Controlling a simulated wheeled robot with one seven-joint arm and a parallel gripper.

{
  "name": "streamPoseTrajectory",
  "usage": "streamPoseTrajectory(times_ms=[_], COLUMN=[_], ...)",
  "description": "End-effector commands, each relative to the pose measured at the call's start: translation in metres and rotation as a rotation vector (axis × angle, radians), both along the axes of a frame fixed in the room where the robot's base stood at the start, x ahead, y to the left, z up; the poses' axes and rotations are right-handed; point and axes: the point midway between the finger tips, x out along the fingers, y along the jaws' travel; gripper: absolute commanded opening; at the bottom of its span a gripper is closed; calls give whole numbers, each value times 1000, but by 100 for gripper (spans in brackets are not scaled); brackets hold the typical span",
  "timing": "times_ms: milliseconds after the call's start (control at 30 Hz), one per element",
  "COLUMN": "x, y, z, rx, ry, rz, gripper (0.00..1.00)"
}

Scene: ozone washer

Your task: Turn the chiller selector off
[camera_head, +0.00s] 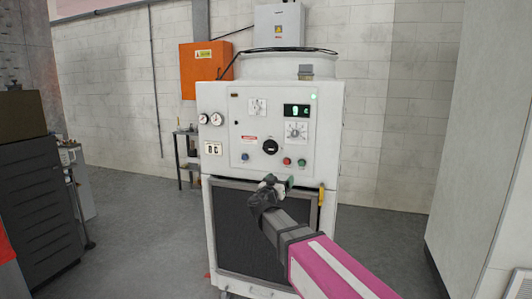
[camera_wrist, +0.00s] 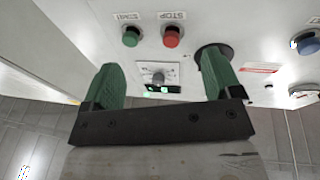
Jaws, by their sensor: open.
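The white machine (camera_head: 214,165) stands ahead with a control panel (camera_head: 243,113) on its upper front. A dial selector (camera_head: 296,131) sits below a lit display (camera_head: 297,110); a second one (camera_head: 257,106) is up and to the left. A round black knob (camera_head: 270,147) is lower. I cannot read which is the chiller selector. My gripper (camera_head: 275,181) is in front of the machine, below the panel in the picture. In the wrist view my gripper's green fingers (camera_wrist: 158,85) are apart and empty. A dial selector (camera_wrist: 158,76) shows between them; the black knob (camera_wrist: 213,50) is partly behind the right finger.
Red (camera_head: 287,161) and green (camera_head: 301,162) push buttons sit low on the panel; the wrist view shows them as STOP (camera_wrist: 172,36) and START (camera_wrist: 131,36). A yellow handle (camera_head: 321,195) is on the machine's right. A dark cabinet (camera_head: 43,185) stands left, with open floor between.

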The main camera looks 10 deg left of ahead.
Motion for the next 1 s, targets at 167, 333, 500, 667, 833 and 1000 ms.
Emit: streamPoseTrajectory(times_ms=[167, 333, 500, 667, 833, 1000], x=[-20, -25, -8, 19, 46, 64], y=[62, 78, 77, 75, 73, 71], z=[40, 53, 60, 70, 82, 89], rx=[26, 35, 35, 35, 35, 35], ry=[-146, -189, -191, -189, -189, -189], rz=[137, 180, 179, 178, 177, 177], gripper=[84, 84, 84, 84, 84, 84])
